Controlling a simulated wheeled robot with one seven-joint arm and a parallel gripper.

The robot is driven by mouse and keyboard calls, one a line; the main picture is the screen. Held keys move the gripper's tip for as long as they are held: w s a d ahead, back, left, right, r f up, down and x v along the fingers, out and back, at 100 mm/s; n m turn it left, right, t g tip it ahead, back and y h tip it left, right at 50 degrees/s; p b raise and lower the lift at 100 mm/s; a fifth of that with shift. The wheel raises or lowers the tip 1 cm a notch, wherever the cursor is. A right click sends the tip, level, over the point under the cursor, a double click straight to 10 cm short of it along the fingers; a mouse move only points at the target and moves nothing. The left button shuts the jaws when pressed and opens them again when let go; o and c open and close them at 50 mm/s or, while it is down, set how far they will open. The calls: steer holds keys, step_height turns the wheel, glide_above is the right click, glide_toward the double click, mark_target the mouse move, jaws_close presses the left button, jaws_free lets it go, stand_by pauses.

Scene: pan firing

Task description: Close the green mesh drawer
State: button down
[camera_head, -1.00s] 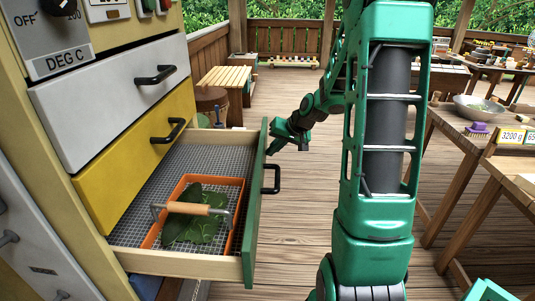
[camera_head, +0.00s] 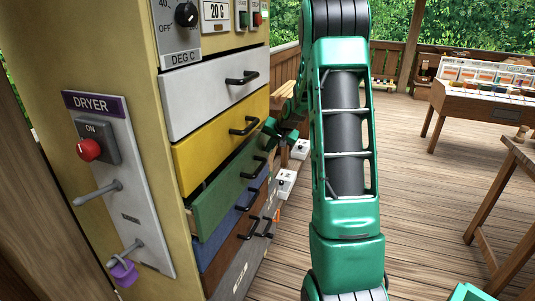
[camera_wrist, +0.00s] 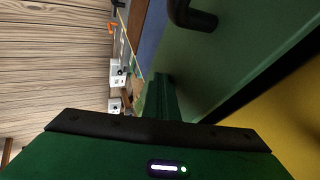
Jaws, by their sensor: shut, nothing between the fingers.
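The green drawer (camera_head: 228,190) is in the dryer cabinet below the yellow drawer. Its front stands slightly proud of the cabinet, with a narrow dark gap along its top edge. Its mesh and contents are hidden. In the wrist view the green front (camera_wrist: 225,65) fills the upper right, with its black handle at the top and a dark gap beside the yellow drawer. My gripper (camera_head: 268,129) is shut and empty, at the far end of the green front. Its fingers (camera_wrist: 162,98) point at the front; I cannot tell whether they touch.
The yellow drawer (camera_head: 220,130) and white drawer (camera_head: 215,92) above look shut. A blue drawer (camera_head: 228,222) and brown drawers lie below. Small white boxes (camera_head: 286,183) are beyond the cabinet. A table with packets (camera_head: 485,100) stands at right. Open plank floor lies between.

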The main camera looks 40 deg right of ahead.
mark_target(263, 145)
steer(key=w, duration=0.1)
steer(key=w+a, duration=0.1)
steer(key=shift+w+a, duration=0.25)
steer(key=shift+w, duration=0.05)
steer(key=s+d+r, duration=0.1)
steer(key=s+r, duration=0.6)
steer(key=s, duration=0.2)
steer(key=shift+s+r, duration=0.2)
steer(key=shift+r, duration=0.2)
steer(key=s+a+n+g, duration=0.1)
steer(key=s+a+g, duration=0.1)
steer(key=s+a, duration=0.5)
steer(key=s+a+f+n+g+y, duration=0.1)
steer(key=s+a, duration=0.6)
steer(key=s, duration=1)
steer(key=s+a+n+g, duration=0.2)
steer(key=s+a+g, duration=0.2)
steer(key=s+a, duration=0.4)
steer(key=s, duration=0.4)
steer(key=shift+s+f+n+g, duration=0.15)
steer(key=shift+f+n+g, duration=0.05)
steer(key=shift+n+g, duration=0.1)
